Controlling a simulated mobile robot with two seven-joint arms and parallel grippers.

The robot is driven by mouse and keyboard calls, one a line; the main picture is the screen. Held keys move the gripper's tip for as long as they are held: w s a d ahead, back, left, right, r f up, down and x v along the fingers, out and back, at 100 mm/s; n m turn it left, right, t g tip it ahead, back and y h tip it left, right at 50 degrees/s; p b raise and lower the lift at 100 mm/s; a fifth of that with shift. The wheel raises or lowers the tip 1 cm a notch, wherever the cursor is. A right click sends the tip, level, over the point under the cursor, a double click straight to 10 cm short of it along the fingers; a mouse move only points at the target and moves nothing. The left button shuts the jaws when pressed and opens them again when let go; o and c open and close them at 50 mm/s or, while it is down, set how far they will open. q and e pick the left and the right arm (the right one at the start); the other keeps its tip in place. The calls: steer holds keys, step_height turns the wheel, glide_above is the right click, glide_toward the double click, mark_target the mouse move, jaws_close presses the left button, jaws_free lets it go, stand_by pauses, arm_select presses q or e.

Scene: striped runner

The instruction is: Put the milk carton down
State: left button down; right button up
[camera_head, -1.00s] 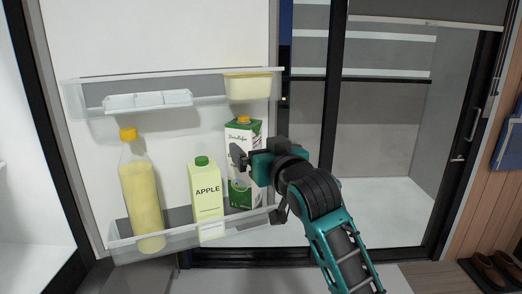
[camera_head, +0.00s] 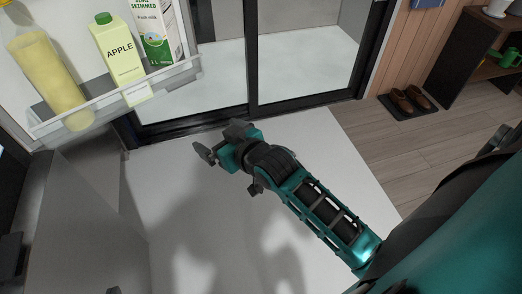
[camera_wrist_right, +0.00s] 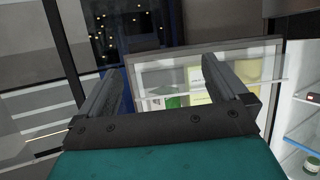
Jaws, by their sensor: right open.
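The milk carton (camera_head: 160,38), white and green with "skimmed" and "fresh milk" on it, stands in the clear door shelf (camera_head: 172,78) at the upper left of the head view. Its top is cut off by the picture edge. My right gripper (camera_head: 217,145) is open and empty, below and to the right of the carton, apart from it, above the pale floor. In the right wrist view my right gripper (camera_wrist_right: 160,95) shows its two fingers spread with nothing between them. Small green and yellow shapes on the door show beyond the fingers.
A pale green apple carton (camera_head: 121,62) and a yellow bottle (camera_head: 48,75) stand beside the milk in the same shelf. A dark-framed glass door (camera_head: 253,60) is behind. Brown shoes (camera_head: 412,100) lie on a mat at right. The pale floor (camera_head: 180,200) below my gripper is clear.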

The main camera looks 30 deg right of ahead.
steer(key=s+f+g, duration=0.2)
steer(key=s+f, duration=1)
steer(key=s, duration=0.4)
steer(key=shift+s+d+f+g, duration=0.15)
steer(key=shift+d+f+g, duration=0.2)
steer(key=shift+g, duration=0.05)
